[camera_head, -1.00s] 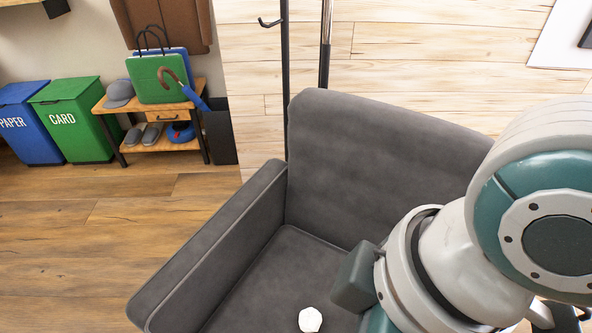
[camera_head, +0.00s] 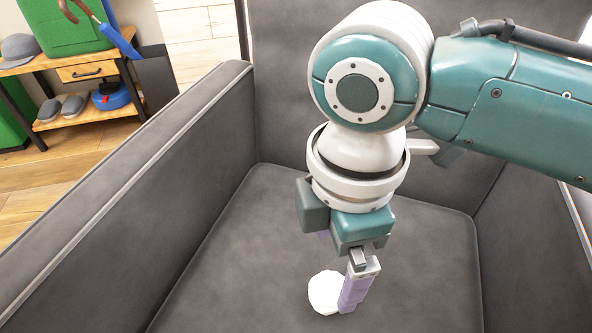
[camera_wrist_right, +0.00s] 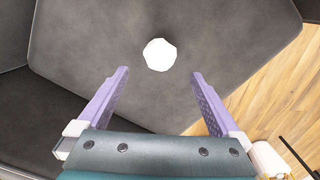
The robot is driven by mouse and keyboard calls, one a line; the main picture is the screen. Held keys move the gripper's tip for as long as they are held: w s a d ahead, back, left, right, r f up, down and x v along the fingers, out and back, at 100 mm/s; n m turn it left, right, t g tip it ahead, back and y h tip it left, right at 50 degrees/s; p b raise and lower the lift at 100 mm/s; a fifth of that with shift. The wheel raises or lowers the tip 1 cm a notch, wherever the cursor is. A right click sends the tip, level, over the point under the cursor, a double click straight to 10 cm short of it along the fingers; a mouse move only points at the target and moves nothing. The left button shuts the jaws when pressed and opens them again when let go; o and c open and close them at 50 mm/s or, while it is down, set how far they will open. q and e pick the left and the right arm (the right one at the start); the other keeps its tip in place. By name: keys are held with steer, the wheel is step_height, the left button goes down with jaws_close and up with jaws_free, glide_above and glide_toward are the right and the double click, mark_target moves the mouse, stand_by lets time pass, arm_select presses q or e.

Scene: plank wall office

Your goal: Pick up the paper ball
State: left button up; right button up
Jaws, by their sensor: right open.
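The white paper ball (camera_head: 325,291) lies on the seat of the grey armchair (camera_head: 245,240) in the head view. My right gripper (camera_head: 342,272) points down over the seat, and one lilac finger covers part of the ball's right side. In the right wrist view the ball (camera_wrist_right: 160,55) shows whole, ahead of the two fingertips and roughly centred between their lines. The right gripper (camera_wrist_right: 160,75) is open, with nothing between its fingers. My left gripper is in neither view.
The armchair's left armrest (camera_head: 130,190) and its backrest (camera_head: 285,90) rise around the seat. A wooden shelf (camera_head: 85,72) with a cap, slippers and a blue item stands on the floor to the left. The seat around the ball is clear.

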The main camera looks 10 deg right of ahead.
mark_target(331, 285)
steer(key=f+b, duration=0.2)
steer(key=f, duration=0.2)
steer(key=shift+s, duration=0.2)
step_height(331, 285, down, 5)
steer(key=b, duration=0.3)
steer(key=shift+w+d+b, duration=0.15)
steer(key=shift+b, duration=0.25)
steer(key=shift+r, duration=0.1)
steer(key=shift+c, duration=0.4)
steer(key=c, duration=1.3)
